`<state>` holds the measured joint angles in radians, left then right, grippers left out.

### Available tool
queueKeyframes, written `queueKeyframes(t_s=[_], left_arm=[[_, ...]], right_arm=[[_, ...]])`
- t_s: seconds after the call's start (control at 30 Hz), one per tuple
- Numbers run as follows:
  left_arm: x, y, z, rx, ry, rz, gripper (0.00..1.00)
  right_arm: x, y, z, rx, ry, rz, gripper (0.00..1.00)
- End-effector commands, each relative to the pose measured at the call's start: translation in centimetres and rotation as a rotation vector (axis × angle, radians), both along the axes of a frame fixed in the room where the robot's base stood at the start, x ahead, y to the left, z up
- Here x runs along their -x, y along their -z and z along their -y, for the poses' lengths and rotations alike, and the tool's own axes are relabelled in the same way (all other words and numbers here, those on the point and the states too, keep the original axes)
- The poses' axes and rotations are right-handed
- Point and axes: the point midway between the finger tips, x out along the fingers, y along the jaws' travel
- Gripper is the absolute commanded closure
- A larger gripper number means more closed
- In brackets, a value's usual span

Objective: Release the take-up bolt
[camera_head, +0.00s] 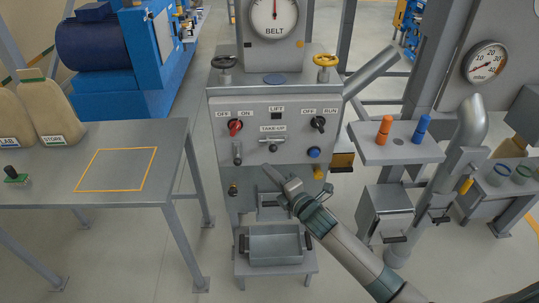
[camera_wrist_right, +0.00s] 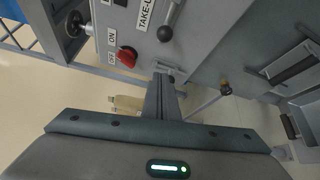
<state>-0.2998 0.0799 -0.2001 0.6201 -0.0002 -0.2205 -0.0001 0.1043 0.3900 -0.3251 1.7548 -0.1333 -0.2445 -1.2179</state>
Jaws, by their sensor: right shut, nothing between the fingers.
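The TAKE-UP label (camera_head: 272,128) is on the grey control panel, above a short lever with a dark ball knob (camera_head: 272,148). This knob also shows in the right wrist view (camera_wrist_right: 165,33). Left of it, under the red switch, is a small silver bolt-like fitting (camera_head: 237,151), also seen in the right wrist view (camera_wrist_right: 170,70). I cannot tell for sure which is the take-up bolt. My right gripper (camera_head: 268,172) is shut and empty in front of the panel, below the lever. In the wrist view its fingers (camera_wrist_right: 168,88) point towards the silver fitting; contact is unclear. My left gripper is out of view.
The red OFF/ON switch (camera_head: 235,126) and black OFF/RUN switch (camera_head: 319,123) flank the label. A metal tray (camera_head: 275,245) stands below. A table (camera_head: 170,175) with sacks is left; a shelf with orange and blue pegs (camera_head: 398,150) is right.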

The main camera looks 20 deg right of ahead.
Motion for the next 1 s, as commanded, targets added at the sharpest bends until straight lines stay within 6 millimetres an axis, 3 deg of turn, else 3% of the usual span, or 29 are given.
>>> queueKeyframes(t_s=[0.47, 0.7, 1.0], left_arm=[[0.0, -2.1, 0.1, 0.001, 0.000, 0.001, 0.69], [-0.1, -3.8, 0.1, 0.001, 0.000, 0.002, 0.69], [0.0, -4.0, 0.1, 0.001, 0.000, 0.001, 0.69]], right_arm=[[-7.3, 0.2, -1.9, -0.001, 0.000, 0.001, 1.00], [-6.8, -0.4, 1.3, 0.002, 0.000, -0.001, 1.00], [-6.7, -0.3, 2.2, 0.000, 0.000, -0.001, 1.00]])
